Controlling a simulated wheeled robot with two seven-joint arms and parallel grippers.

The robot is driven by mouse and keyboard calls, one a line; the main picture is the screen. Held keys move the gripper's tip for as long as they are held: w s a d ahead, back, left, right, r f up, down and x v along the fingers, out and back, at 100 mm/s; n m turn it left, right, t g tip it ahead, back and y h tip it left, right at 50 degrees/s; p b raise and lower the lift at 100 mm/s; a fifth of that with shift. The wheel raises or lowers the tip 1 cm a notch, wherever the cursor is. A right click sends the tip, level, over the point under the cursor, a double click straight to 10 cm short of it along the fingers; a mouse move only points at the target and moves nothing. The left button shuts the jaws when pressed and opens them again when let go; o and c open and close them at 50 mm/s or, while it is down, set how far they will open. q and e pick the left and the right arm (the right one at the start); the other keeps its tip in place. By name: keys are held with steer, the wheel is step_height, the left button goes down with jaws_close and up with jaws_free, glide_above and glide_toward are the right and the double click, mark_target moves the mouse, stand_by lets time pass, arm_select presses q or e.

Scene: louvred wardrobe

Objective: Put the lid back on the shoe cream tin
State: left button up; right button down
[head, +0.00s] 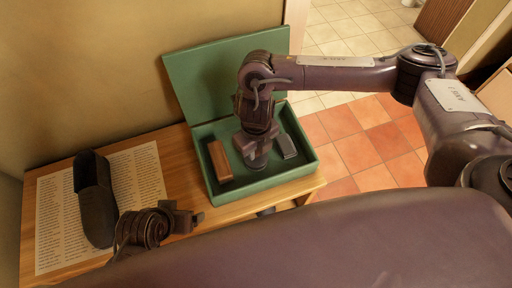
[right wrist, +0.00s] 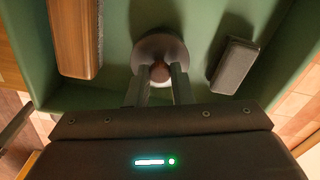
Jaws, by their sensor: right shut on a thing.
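My right gripper (head: 257,146) reaches down into the open green box. In the right wrist view its two fingers (right wrist: 160,78) are shut on a small reddish-brown knob (right wrist: 160,72) on a round dark lid (right wrist: 160,47). In the head view a dark round piece (head: 257,163) shows just under the fingers, near the box floor. I cannot tell the shoe cream tin apart from the lid; it may be hidden beneath. My left gripper (head: 185,216) hangs near the table's front edge, empty as far as I see, its jaw gap unclear.
The green box (head: 265,186) has its cover raised behind. A brown brush (head: 220,161) lies left of my right gripper and a dark grey block (head: 285,146) right of it. A dark shoe (head: 95,200) lies on printed paper (head: 56,220) on the wooden table (head: 178,150).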

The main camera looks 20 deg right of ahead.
steer(key=shift+f, duration=0.15)
stand_by(0.8)
steer(key=c, duration=0.7)
jaws_free()
